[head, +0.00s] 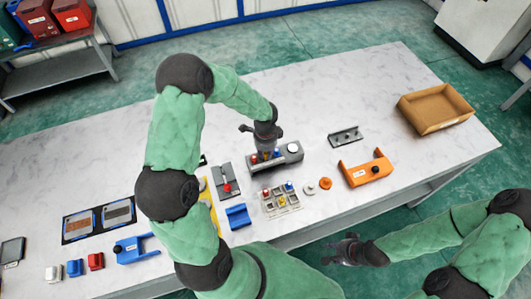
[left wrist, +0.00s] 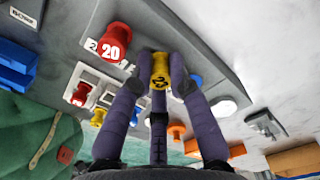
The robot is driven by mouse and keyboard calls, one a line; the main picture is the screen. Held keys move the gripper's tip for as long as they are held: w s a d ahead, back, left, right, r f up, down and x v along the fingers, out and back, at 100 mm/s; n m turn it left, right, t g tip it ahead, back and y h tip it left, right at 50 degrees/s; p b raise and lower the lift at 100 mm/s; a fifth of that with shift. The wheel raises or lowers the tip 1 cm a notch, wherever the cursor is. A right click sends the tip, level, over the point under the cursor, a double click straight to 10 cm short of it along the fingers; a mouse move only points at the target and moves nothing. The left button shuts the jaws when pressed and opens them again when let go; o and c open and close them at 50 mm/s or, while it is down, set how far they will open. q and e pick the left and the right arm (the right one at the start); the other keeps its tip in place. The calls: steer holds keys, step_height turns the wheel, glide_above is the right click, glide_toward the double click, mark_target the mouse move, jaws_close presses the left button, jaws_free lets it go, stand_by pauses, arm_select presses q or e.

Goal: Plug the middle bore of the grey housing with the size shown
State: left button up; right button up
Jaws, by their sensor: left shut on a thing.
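The grey housing (head: 289,159) lies on the table in the head view. In the left wrist view its grey top (left wrist: 165,30) carries a red plug (left wrist: 115,42) marked 20 at the left. My left gripper (head: 265,151) is above the housing, pointing down. It is shut on a yellow plug (left wrist: 160,72), held upright between the fingertips at the middle of the housing. The number on it is hard to read, and I cannot tell how deep it sits. A blue plug (left wrist: 195,79) is partly hidden behind a finger. My right gripper (head: 343,252) hangs off the table's front edge, apparently empty.
A sorting tray (head: 281,203) with red, yellow and blue plugs is in front of the housing. A white disc (head: 311,188), an orange disc (head: 325,183) and an orange bracket (head: 366,171) lie right. A cardboard box (head: 435,108) stands far right.

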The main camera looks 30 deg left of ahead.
mark_target(266, 153)
stand_by(0.3)
arm_select(q)
steer(key=o, duration=0.9)
steer(key=shift+r+p, duration=2.75)
steer(key=shift+r, duration=0.8)
steer(key=shift+f, duration=0.1)
